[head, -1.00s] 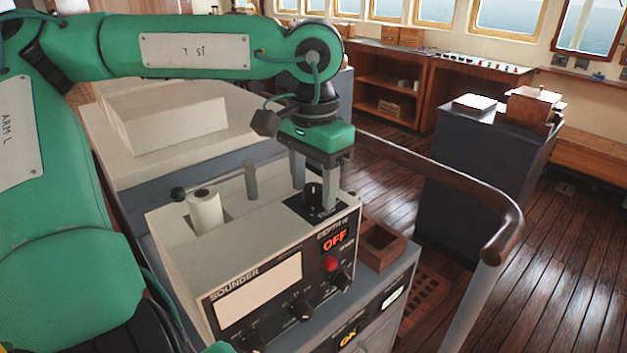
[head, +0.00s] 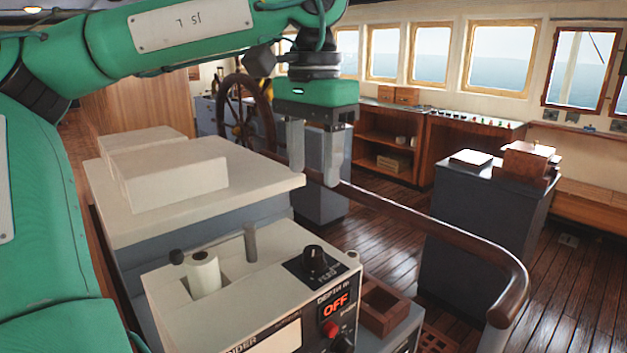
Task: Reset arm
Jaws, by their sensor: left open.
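My left gripper (head: 314,176) hangs in the air with its fingers pointing down and apart, nothing between them. It is above and a little behind the black knob (head: 315,262) on top of the sounder (head: 228,300), clear of it. The sounder is a light box with a display reading OFF (head: 335,304) and a red button (head: 330,328) on its front. Its lower front is cut off by the picture's bottom edge. My right gripper does not show.
A wooden handrail (head: 440,226) curves past the sounder on the right. A small open wooden box (head: 382,307) sits beside the sounder. White blocks (head: 172,178) stand on a pale-topped cabinet behind. A dark cabinet (head: 478,215) stands at right. A ship's wheel (head: 243,112) is farther back.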

